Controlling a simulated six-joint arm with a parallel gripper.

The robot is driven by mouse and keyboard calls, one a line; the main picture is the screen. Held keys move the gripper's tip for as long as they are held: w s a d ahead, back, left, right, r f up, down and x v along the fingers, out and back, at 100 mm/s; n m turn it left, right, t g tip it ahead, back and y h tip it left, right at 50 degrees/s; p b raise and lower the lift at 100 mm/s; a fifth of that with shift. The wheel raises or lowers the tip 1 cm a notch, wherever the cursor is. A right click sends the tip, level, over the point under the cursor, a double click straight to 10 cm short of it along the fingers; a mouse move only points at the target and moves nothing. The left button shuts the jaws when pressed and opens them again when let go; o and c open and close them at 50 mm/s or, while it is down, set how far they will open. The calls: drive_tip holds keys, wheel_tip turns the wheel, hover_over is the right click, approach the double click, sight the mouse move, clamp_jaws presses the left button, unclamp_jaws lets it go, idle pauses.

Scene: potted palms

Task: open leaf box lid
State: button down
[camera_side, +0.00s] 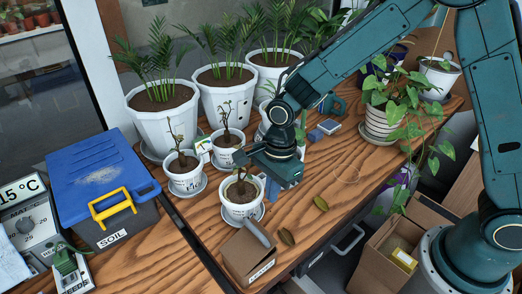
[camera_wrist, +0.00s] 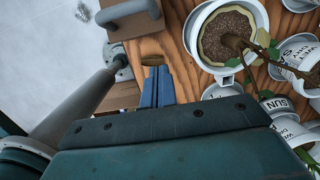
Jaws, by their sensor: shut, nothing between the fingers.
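The small brown leaf box (camera_side: 239,265) stands at the front edge of the wooden table in the side view, with a label on its front. Its lid (camera_side: 238,244) looks shut and carries a grey bar handle (camera_side: 262,234). In the wrist view, the grey handle (camera_wrist: 128,10) shows at the top edge, and only part of the box is in frame. My gripper (camera_side: 284,180) is above the table, behind and right of the box and apart from it. In the wrist view, its blue fingers (camera_wrist: 157,86) are together and empty.
A small white pot (camera_side: 242,208) stands close behind the box, with more potted seedlings behind it. A blue-lidded soil bin (camera_side: 100,175) stands at left. An open cardboard box (camera_side: 400,245) is below the table edge.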

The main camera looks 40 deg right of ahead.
drive_tip(key=s+d+r+n+t, duration=0.1)
drive_tip(key=s+d+r+n, duration=0.1)
drive_tip(key=r+n, duration=0.5)
drive_tip(key=s+d+r+n, duration=0.2)
drive_tip(key=s+r+n, duration=0.1)
drive_tip(key=r+n, duration=0.5)
drive_tip(key=shift+s+d+r+n+t+y, duration=0.2)
drive_tip(key=shift+r+n+t+y, duration=0.15)
drive_tip(key=shift+n, duration=0.55)
idle(0.4)
drive_tip(key=shift+f, duration=0.1)
drive_tip(key=w+f+m+g+y, duration=0.1)
drive_tip(key=w+f+m+y, duration=0.2)
drive_tip(key=f+m, duration=0.7)
drive_tip(key=m+y, duration=0.1)
drive_tip(key=m, duration=0.5)
drive_tip(key=shift+w+f+m+g, duration=0.3)
drive_tip(key=shift+w+m+g, duration=0.05)
drive_tip(key=shift+w+m, duration=0.05)
drive_tip(key=shift+a+f, duration=0.1)
